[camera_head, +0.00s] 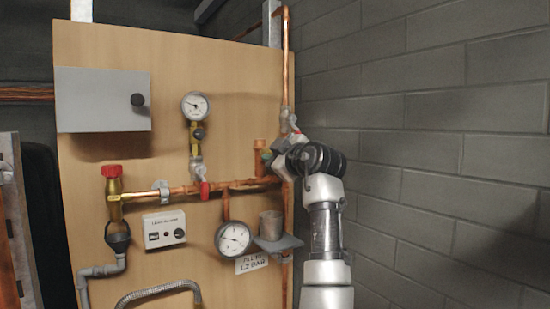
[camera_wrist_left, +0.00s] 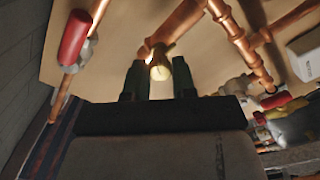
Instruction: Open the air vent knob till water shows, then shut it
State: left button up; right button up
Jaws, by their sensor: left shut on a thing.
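The air vent knob (camera_wrist_left: 159,71) shows in the left wrist view as a small brass-coloured end on a copper pipe. My left gripper (camera_wrist_left: 159,84) has one dark finger on each side of it and is shut on it. In the head view my left gripper (camera_head: 268,157) is at the right edge of the wooden board, beside a short upright copper stub (camera_head: 259,148). The knob itself is hidden there by the gripper. No water can be made out. My right gripper is not in view.
A metal cup (camera_head: 270,225) stands on a grey shelf (camera_head: 279,243) below. A lower gauge (camera_head: 233,238), an upper gauge (camera_head: 195,106), a red valve handle (camera_head: 204,190) and a red-capped valve (camera_head: 112,171) are on the board. A block wall (camera_head: 430,150) stands right of my arm.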

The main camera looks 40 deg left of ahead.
pick_arm(q)
jog(key=shift+n+b, duration=0.65)
jog(key=shift+n, duration=4.25)
jog(key=o, duration=0.9)
jog(key=shift+o, duration=0.2)
jog(key=shift+d, duration=0.1)
jog(key=b+v, duration=0.4)
jog(key=v, duration=0.6)
jog(key=shift+d, duration=0.3)
